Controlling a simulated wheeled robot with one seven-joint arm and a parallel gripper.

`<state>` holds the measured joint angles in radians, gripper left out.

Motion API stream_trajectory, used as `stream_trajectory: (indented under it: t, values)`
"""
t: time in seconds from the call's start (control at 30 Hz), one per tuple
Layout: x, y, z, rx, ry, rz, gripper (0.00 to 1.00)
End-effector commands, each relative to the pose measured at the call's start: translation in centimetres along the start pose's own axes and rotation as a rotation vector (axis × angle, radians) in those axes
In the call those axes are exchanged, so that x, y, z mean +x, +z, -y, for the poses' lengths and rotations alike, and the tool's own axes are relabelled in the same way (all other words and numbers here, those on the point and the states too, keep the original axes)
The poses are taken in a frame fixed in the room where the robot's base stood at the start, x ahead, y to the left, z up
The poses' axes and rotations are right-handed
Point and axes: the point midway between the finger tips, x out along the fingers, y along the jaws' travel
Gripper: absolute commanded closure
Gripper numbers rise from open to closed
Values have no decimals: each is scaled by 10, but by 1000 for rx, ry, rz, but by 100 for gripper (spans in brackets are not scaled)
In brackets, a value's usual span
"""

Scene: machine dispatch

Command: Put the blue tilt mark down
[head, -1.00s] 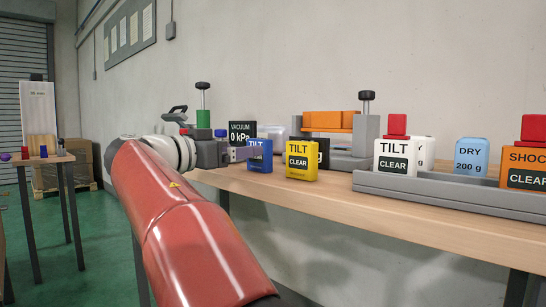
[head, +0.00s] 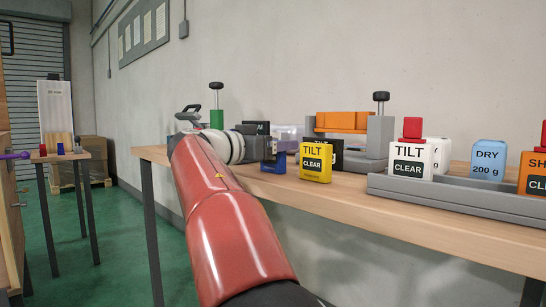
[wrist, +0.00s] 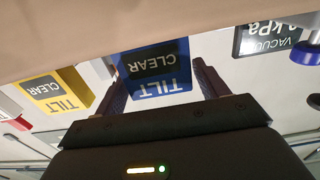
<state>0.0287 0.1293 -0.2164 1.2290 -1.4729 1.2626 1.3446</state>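The blue tilt mark (head: 272,167) stands upright on the bench, its upper part hidden behind my gripper in the head view. My gripper (head: 271,149) is level with it, at its top. In the wrist view, which is upside down, the mark's front (wrist: 154,68) reads TILT CLEAR between my two fingers (wrist: 160,82). The fingers are spread, one at each side of the mark. They look open, though any gap to its sides is very small. The mark's base meets the bench top.
A yellow TILT mark (head: 315,163) stands close to the right. A black VACUUM sign (wrist: 267,36) is behind. A grey tray (head: 455,198) holds white, blue and orange blocks at the right. A grey fixture with an orange bar (head: 342,121) stands at the back.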

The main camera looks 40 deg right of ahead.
Motion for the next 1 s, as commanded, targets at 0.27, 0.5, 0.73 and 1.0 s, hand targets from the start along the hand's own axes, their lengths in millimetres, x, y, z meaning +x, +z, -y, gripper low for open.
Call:
stream_trajectory:
  t: [0.27, 0.5, 0.73, 1.0]
  values:
    - [0, 0, 0, 0, 0, 0, 62]
    - [0, -1, 0, 0, 0, 0, 66]
    - [0, -21, 0, 3, 0, 0, 66]
    - [0, -97, 0, 5, 1, -3, 66]
